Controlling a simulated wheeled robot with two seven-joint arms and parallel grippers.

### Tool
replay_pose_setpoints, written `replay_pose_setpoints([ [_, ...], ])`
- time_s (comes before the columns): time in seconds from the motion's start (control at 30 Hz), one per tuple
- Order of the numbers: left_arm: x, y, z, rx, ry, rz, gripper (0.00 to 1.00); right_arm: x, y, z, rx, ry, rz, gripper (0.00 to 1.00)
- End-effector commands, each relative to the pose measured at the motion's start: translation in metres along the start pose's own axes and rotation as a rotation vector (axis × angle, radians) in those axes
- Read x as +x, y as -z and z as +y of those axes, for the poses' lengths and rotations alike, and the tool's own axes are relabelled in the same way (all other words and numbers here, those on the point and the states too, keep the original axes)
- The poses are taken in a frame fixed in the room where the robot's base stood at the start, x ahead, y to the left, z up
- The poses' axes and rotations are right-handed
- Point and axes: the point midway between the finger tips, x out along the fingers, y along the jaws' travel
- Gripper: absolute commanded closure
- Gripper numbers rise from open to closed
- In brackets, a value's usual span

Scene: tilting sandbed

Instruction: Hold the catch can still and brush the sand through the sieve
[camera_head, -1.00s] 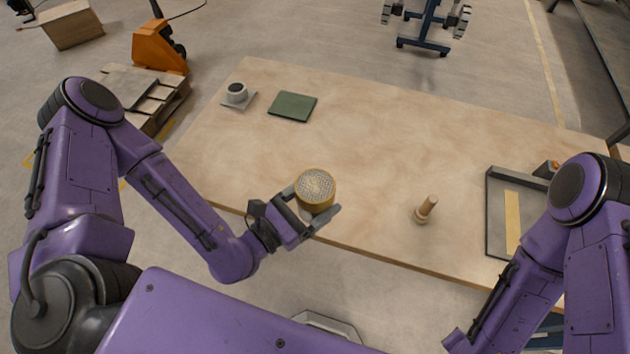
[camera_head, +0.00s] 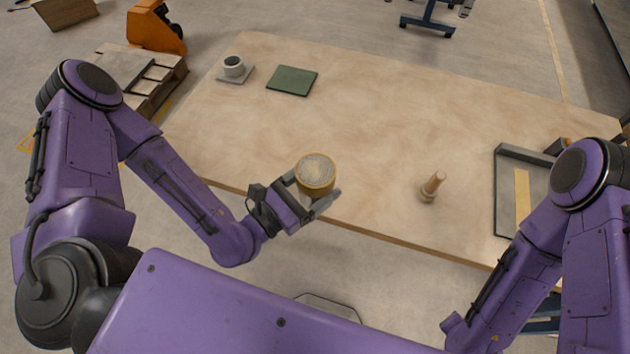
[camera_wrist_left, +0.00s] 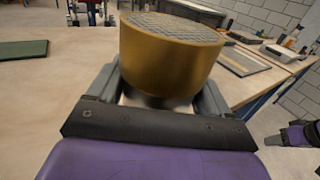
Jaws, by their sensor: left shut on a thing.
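A round brass-coloured sieve (camera_head: 316,184) with a pale mesh top sits at the table's near edge, on top of the catch can, which is mostly hidden under it. In the left wrist view the sieve (camera_wrist_left: 170,58) fills the space above the fingers. My left gripper (camera_head: 307,193) is shut on the catch can, one finger on each side below the sieve. A brush (camera_head: 433,187) with a wooden handle stands on the table to the right, apart from the sieve. My right arm shows at the right, but its gripper is out of view.
The wooden table (camera_head: 380,120) is clear around the sieve and brush. A grey tray (camera_head: 507,190) with a yellow strip lies at the right, near my right arm. A green mat (camera_head: 292,81) and a small grey cup (camera_head: 233,67) on a square plate are at the far left.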

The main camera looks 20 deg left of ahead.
Motion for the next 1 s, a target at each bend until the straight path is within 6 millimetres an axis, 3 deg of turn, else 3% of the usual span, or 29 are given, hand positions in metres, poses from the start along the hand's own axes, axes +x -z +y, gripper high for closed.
replay_pose_setpoints([
  [1.0, 0.0, 0.076, 0.0, 0.0, 0.001, -0.002, 0.62, 0.07, -0.029, -0.006, 0.0, 0.0, 0.0, 0.57],
])
